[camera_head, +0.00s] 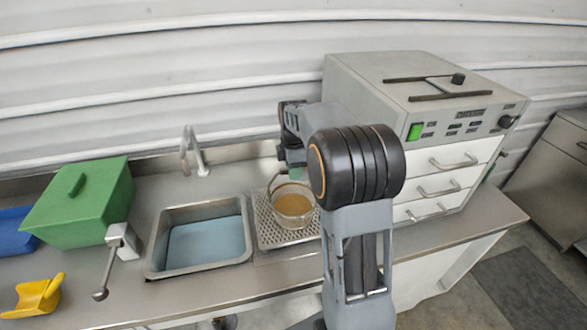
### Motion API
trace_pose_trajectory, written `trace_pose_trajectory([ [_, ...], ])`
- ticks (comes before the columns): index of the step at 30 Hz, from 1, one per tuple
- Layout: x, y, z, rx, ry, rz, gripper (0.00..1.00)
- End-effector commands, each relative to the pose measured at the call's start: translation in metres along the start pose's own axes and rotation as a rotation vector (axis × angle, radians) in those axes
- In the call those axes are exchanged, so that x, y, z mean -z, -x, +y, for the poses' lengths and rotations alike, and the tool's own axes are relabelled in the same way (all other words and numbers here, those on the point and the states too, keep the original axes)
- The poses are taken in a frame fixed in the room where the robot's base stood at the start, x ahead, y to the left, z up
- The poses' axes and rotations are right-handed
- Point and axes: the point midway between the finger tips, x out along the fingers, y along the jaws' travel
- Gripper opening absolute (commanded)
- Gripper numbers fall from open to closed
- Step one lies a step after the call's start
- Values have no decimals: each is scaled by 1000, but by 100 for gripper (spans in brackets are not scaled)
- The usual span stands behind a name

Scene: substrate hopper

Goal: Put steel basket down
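A round steel basket (293,208) with a thin raised handle and tan-brown contents shows at the middle of the head view. It is upright over the perforated drain plate (263,228) to the right of the sink. I cannot tell whether it rests on the plate or hangs just above it. My gripper (291,172) is directly above the basket, at the top of its handle. The fingertips are small and partly hidden by the arm, so their grip on the handle cannot be made out.
A sink (205,245) with a blue bottom and a tap (193,152) is left of the plate. A green hopper (85,205) with a lever, a yellow scoop (35,297) and a blue tray (15,228) are farther left. A grey drawer cabinet (425,130) stands close on the right.

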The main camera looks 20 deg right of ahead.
Motion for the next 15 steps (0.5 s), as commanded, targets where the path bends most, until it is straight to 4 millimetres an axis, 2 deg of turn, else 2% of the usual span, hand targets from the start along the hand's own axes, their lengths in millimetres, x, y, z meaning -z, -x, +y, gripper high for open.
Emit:
trace_pose_trajectory([
  [3,0,0,0,0,0,0,44],
  [9,0,1,0,0,0,0,44],
  [15,0,19,1,-5,0,0,44],
])
